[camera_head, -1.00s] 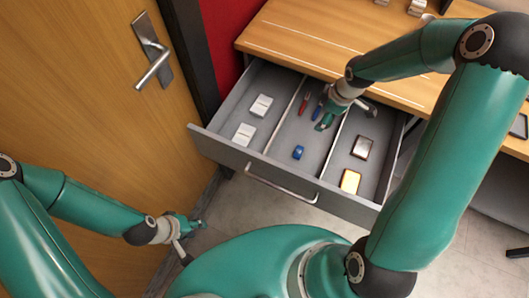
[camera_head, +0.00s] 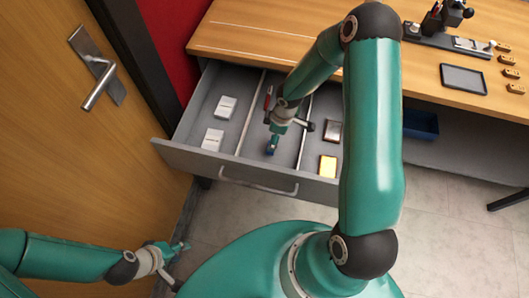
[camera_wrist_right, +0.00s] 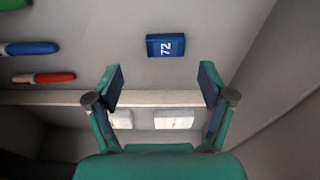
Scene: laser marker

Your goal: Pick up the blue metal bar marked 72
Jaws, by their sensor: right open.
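The blue bar marked 72 (camera_wrist_right: 165,45) lies flat on the drawer floor in the right wrist view, ahead of the fingertips and roughly centred between them. In the head view the bar (camera_head: 271,149) is in the middle compartment, partly hidden by my right gripper (camera_head: 275,131). My right gripper (camera_wrist_right: 160,80) is open with nothing between its fingers, above the drawer. My left gripper (camera_head: 177,264) is open and empty, low at the left near the door, far from the bar.
The grey drawer (camera_head: 215,165) is pulled open, with thin dividers. White boxes (camera_head: 226,107) lie in its left compartment. Red (camera_wrist_right: 43,77) and blue (camera_wrist_right: 30,48) markers lie beside the bar.

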